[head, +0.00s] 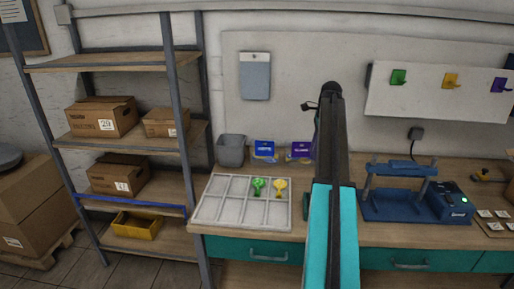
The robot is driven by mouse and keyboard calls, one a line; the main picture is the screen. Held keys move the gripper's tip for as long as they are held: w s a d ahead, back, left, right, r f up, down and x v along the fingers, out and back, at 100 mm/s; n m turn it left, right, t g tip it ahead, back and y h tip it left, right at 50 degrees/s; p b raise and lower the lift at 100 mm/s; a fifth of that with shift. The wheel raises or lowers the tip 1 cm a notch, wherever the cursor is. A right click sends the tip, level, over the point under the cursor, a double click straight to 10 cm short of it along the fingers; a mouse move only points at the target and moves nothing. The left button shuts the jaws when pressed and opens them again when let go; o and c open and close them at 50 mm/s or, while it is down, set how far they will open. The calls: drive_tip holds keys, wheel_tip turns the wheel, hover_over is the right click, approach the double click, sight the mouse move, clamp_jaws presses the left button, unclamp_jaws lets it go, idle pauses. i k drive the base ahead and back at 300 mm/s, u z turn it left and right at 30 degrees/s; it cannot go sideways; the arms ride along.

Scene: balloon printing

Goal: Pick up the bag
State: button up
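Two small packs that look like bags stand on the workbench (365,232) against the wall. One is a blue pack (264,149) and the other is a purple pack (299,149), just right of it. The frame does not show which one is the task's bag. My arm rises through the middle of the view, right of the purple pack, and may cover part of the bench there. I cannot make out my gripper's fingers, and no bag is seen held.
A grey bin (231,150) stands left of the packs. A white compartment tray (215,224) with a green and a yellow balloon lies in front. A blue press machine (400,205) is at right. A shelf (130,146) with cardboard boxes stands at left.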

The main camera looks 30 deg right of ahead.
sight(263, 152)
drive_tip(key=i, duration=1.05)
